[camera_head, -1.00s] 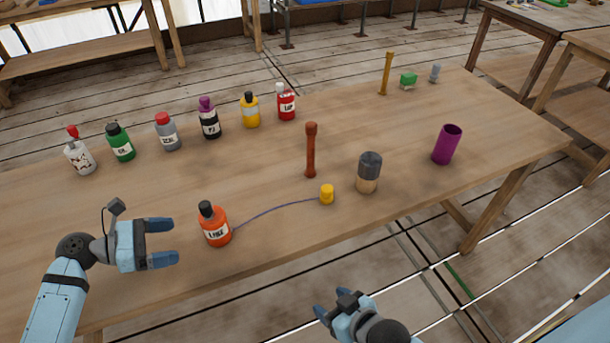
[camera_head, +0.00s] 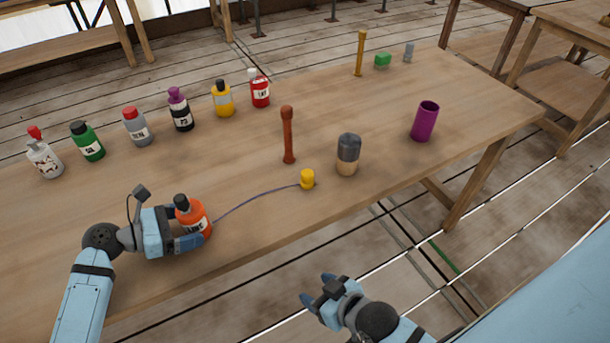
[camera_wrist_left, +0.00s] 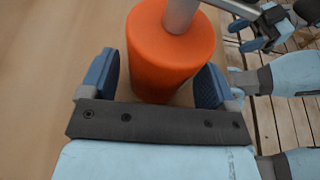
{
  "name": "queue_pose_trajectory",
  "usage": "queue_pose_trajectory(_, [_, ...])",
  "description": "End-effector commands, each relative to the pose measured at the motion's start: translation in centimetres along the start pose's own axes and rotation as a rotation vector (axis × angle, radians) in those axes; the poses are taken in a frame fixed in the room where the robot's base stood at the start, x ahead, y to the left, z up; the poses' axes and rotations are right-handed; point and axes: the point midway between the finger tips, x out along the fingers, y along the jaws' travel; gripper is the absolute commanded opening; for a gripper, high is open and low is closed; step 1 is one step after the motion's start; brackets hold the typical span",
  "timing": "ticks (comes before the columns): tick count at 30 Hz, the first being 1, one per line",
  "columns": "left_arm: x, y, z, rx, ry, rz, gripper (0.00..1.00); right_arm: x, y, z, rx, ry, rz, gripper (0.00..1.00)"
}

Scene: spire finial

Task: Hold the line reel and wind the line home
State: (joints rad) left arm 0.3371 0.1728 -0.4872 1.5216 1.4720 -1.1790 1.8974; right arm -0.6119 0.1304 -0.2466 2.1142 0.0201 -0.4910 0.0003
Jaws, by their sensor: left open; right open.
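The line reel is an orange bottle-shaped body with a dark cap (camera_head: 193,214), standing upright near the table's front edge. It also shows in the left wrist view (camera_wrist_left: 165,55). A thin dark line (camera_head: 250,199) runs from it across the table to a small yellow piece (camera_head: 307,179). My left gripper (camera_head: 192,226) is open around the reel, with one finger on each side; the wrist view shows a gap beside the left finger, and contact at the right finger cannot be told. My right gripper (camera_head: 318,292) is open and empty, off the table's front edge.
A brown post (camera_head: 288,135), a grey-topped wooden cylinder (camera_head: 348,155) and a purple cup (camera_head: 425,121) stand to the right. Several labelled bottles (camera_head: 181,110) line the back left. A yellow stick (camera_head: 359,53) and green block (camera_head: 383,59) are at the far end.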

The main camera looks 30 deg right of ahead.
Motion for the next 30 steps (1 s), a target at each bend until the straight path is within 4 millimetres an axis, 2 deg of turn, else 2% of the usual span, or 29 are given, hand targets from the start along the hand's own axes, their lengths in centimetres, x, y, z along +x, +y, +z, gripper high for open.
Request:
queue_pose_trajectory(4, [0.48, 0.0, -0.03, 0.0, 0.001, 0.0, 0.82, 0.18, 0.08, 0.68, 0.002, -0.016, 0.001, 0.6])
queue_pose_trajectory(11, [0.54, 0.0, -0.09, 0.001, 0.001, 0.0, 0.82, 0.17, 0.08, 0.45, 0.004, -0.011, 0.002, 0.6])
queue_pose_trajectory(12, [0.54, 0.0, -0.08, 0.001, 0.001, 0.0, 0.8, 0.17, 0.08, 0.4, 0.004, -0.01, 0.002, 0.6])
queue_pose_trajectory(16, [0.53, 0.0, -0.08, 0.001, 0.001, 0.0, 0.5, 0.17, 0.08, 0.32, 0.004, -0.009, 0.002, 0.6])
queue_pose_trajectory(17, [0.53, 0.0, -0.09, 0.0, 0.001, 0.0, 0.48, 0.17, 0.08, 0.3, 0.004, -0.008, 0.002, 0.6])
queue_pose_trajectory(30, [0.51, 0.01, -0.07, 0.001, 0.001, 0.0, 0.48, 0.15, 0.09, 0.24, 0.004, -0.007, 0.003, 0.6])
